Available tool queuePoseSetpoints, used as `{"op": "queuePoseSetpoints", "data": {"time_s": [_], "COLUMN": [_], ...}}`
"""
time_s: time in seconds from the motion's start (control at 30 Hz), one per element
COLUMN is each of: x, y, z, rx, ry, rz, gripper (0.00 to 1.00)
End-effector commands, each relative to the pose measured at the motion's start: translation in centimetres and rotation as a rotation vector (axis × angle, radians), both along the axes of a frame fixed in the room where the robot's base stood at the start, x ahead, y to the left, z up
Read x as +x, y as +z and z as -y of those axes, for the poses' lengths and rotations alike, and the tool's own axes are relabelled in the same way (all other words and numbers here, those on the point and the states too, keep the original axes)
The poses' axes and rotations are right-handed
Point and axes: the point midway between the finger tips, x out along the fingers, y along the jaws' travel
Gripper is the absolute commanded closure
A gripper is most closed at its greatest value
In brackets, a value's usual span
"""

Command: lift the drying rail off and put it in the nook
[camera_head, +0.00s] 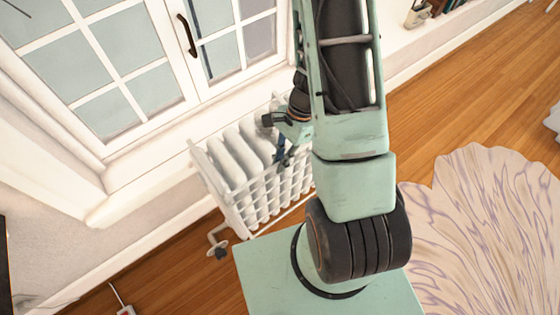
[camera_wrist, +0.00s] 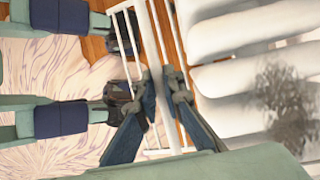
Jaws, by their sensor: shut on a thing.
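The drying rail (camera_head: 207,168) is a white rack of thin bars. It hangs at the white ribbed radiator (camera_head: 233,150) under the window, along its top and front. My gripper (camera_head: 283,156) is at the rail's front side, with its fingers pointing down. In the wrist view my gripper (camera_wrist: 159,76) is shut on a thin white bar of the drying rail (camera_wrist: 147,32). The radiator ribs (camera_wrist: 228,78) are close on the right there. The rail's right end is hidden behind my arm in the head view. I cannot see a nook for certain.
The window (camera_head: 120,70) and its white sill (camera_head: 150,185) are just behind the radiator. A valve (camera_head: 217,247) sticks out at the radiator's lower left. A pale patterned rug (camera_head: 485,220) lies on the wooden floor to the right. A white ledge (camera_head: 400,35) holds small items.

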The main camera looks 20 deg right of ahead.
Motion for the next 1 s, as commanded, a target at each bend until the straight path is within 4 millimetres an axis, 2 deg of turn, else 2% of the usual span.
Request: {"op": "queuePoseSetpoints", "data": {"time_s": [0.33,1.0], "x": [0.0,0.0], "y": [0.4,3.8], "z": [0.0,0.0], "rx": [0.0,0.001], "ry": [0.0,-0.001], "rz": [0.0,-0.001], "gripper": [1.0,1.0]}}
